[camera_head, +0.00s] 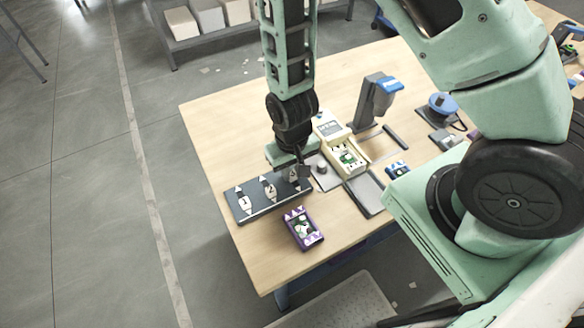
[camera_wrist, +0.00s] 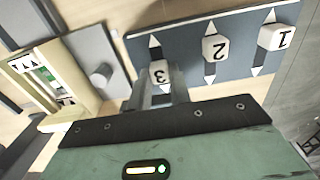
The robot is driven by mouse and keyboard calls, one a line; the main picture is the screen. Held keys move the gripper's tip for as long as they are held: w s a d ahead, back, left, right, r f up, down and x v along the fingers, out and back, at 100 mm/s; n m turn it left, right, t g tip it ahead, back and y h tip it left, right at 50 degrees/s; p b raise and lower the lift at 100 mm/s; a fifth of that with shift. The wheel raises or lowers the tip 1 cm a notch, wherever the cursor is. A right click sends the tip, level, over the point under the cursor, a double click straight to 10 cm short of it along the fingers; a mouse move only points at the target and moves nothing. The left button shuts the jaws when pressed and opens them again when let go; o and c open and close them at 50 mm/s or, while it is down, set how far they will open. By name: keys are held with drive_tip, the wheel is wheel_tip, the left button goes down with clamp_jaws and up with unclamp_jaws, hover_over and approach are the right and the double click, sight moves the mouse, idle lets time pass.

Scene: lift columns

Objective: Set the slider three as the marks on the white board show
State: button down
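The dark slider panel (camera_head: 265,207) lies on the table's left part. Its white knobs one (camera_head: 244,203) and two (camera_head: 269,191) are in clear view. Knob three (camera_wrist: 160,73) is in the wrist view, with a white triangle above it on its track; the track's other end is hidden by my gripper. My gripper (camera_wrist: 162,92) points down at knob three, one finger on each side of it. I cannot tell whether the fingers touch the knob. I cannot make out for certain which thing is the white board, or its marks.
A cream device (camera_head: 345,155) with a green insert and a grey block with a round knob (camera_wrist: 102,76) stand beside the panel. A purple-edged box (camera_head: 303,229) lies in front of it. A blue-topped grey stand (camera_head: 373,100) is behind. The table's left front is bare.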

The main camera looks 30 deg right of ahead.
drive_tip(key=shift+w, duration=1.05)
drive_tip(key=c, duration=1.3)
unclamp_jaws()
wheel_tip(320, 180, up, 17)
drive_tip(key=shift+r+b, duration=0.2)
drive_tip(key=shift+b, duration=0.5)
drive_tip(key=s+a+r+n+b, duration=0.1)
drive_tip(key=s+a+n, duration=0.1)
drive_tip(key=s, duration=0.3)
drive_tip(key=s+a+r+n+b, duration=0.1)
drive_tip(key=s+a+r+n, duration=0.1)
drive_tip(key=s, duration=0.3)
drive_tip(key=s+a+r+n+b, duration=0.1)
drive_tip(key=s+a+n, duration=0.1)
drive_tip(key=s, duration=0.3)
drive_tip(key=shift+s+a+r+n+y, duration=0.2)
drive_tip(key=shift+s+n+y, duration=0.1)
drive_tip(key=shift+n, duration=0.6)
